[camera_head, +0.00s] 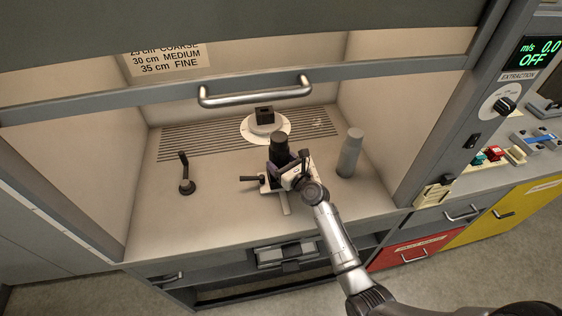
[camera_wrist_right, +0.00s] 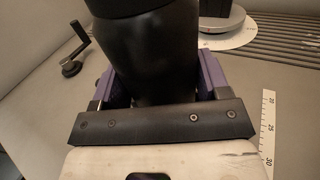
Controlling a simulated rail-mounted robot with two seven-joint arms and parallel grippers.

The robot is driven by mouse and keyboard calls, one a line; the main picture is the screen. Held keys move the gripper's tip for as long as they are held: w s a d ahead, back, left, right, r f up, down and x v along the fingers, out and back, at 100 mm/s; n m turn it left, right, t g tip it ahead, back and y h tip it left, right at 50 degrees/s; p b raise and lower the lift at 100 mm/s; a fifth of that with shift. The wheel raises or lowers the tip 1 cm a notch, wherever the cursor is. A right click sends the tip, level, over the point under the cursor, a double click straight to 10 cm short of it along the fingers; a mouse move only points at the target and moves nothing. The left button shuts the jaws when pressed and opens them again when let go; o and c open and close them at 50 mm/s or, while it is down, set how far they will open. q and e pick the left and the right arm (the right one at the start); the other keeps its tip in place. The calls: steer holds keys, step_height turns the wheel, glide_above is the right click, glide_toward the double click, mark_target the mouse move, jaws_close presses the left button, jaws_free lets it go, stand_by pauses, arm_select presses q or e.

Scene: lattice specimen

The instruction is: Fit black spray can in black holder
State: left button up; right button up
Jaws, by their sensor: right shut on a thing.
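The black spray can (camera_head: 278,143) stands roughly upright between the fingers of my right gripper (camera_head: 287,168). In the right wrist view, the can (camera_wrist_right: 152,55) fills the upper middle, with purple finger pads on both sides; its upper end is cut off. Its base is hidden, so I cannot tell whether it touches the bench. I cannot identify the black holder for certain. A dark square block (camera_head: 265,116) stands behind the can on a round pale plate (camera_head: 250,128). A black crank-shaped stand (camera_head: 185,178) is at the left. My left gripper is not in view.
A grey cylinder (camera_head: 350,152) stands right of my gripper. A black lever (camera_head: 251,178) shows just left of the gripper. A ruler strip (camera_wrist_right: 268,135) lies on the bench. The raised sash handle (camera_head: 255,90) crosses above. Bench is clear at front left.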

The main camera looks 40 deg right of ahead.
steer(key=shift+f+b, duration=0.3)
steer(key=shift+f, duration=0.2)
stand_by(0.3)
steer(key=o, duration=1)
steer(key=shift+o, duration=0.2)
steer(key=shift+r, duration=0.1)
steer(key=shift+s+p, duration=0.35)
steer(key=shift+s, duration=0.15)
steer(key=shift+s+p, duration=0.45)
steer(key=shift+s, duration=1.55)
